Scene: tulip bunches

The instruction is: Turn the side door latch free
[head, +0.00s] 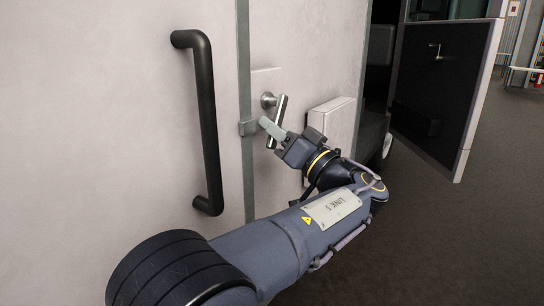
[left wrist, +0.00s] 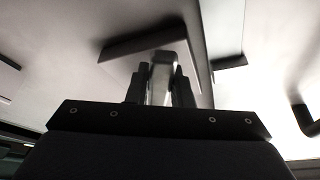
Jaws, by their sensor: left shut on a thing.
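The side door latch is a metal lever (head: 281,108) on a round base, on the pale door wall (head: 310,45) just right of the vertical seam. The lever hangs steeply, its lower end slightly left of its top. My left gripper (head: 272,128) comes in from the lower right, its fingers across the lever. It is shut on the lever, which also shows between the dark fingers in the left wrist view (left wrist: 162,72). The fingers hide part of the lever. My right gripper is not in view.
A long black pull handle (head: 207,120) stands left of the seam. A pale box (head: 339,118) juts out right of the latch, behind my wrist. A dark panel (head: 440,90) stands farther right, with open floor (head: 440,240) before it.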

